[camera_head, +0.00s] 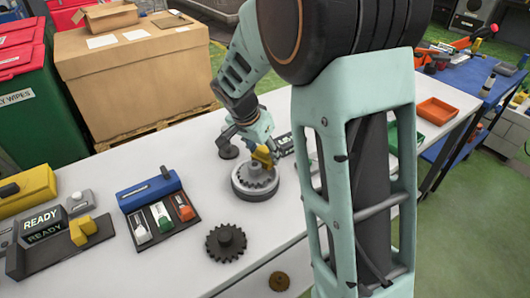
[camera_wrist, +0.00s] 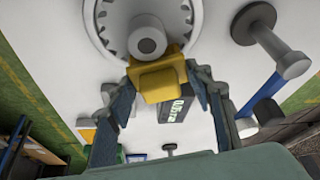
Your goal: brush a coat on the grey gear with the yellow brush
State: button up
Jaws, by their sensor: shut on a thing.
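The grey gear (camera_head: 257,180) lies on a round grey turntable (camera_head: 257,193) on the white table. In the wrist view the gear's round hub (camera_wrist: 148,42) and toothed ring show at the top. My gripper (camera_head: 262,148) is shut on the yellow brush (camera_wrist: 158,80), one finger on each side. The yellow brush (camera_head: 262,155) is just above or at the far side of the gear. I cannot tell whether its bristles touch the gear. A second, darker gear (camera_head: 226,242) lies apart on the table, nearer the front.
A blue box (camera_head: 148,190) and a black tray with white, green and orange pieces stand left. A READY sign (camera_head: 41,220) and a yellow holder (camera_head: 82,230) stand farther left. A dark post (camera_head: 227,146) stands behind the turntable. The front table between tray and dark gear is clear.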

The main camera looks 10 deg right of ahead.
jog(key=shift+w+d, duration=0.25)
jog(key=shift+d, duration=0.05)
dwell(0.5)
jog(key=shift+s+a+b, duration=0.3)
jog(key=shift+a+b, duration=0.05)
jog(key=shift+b, duration=0.3)
jog(key=shift+w+d, duration=0.3)
jog(key=shift+d, duration=0.05)
dwell(0.5)
jog(key=shift+a+b, duration=0.1)
jog(key=shift+b, duration=0.2)
jog(key=shift+s+a+b, duration=0.2)
jog(key=shift+s+b, duration=0.1)
jog(key=shift+w, duration=0.1)
dwell(0.4)
jog(key=shift+w+d, duration=0.2)
jog(key=shift+d, duration=0.1)
